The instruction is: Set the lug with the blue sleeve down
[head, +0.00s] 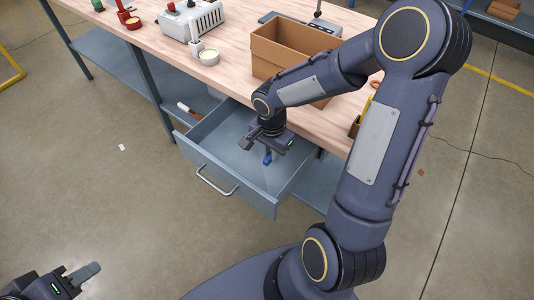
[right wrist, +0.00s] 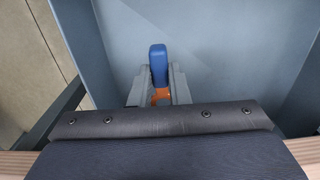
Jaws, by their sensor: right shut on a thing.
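The lug with the blue sleeve (head: 267,158) is held by my right gripper (head: 264,150), over the inside of the open drawer (head: 212,168). In the right wrist view the blue sleeve (right wrist: 158,64) sticks out beyond the two fingers, and an orange part (right wrist: 161,97) shows between them. The fingers are shut on the lug. I cannot tell whether the lug touches the drawer floor. My left gripper (head: 84,280) is at the lower left, away from the bench; only part of it shows and its opening is unclear.
The wooden bench top (head: 232,82) lies above and behind the drawer. A cardboard box (head: 275,62) stands on it beside my right arm. The visible drawer floor is largely bare.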

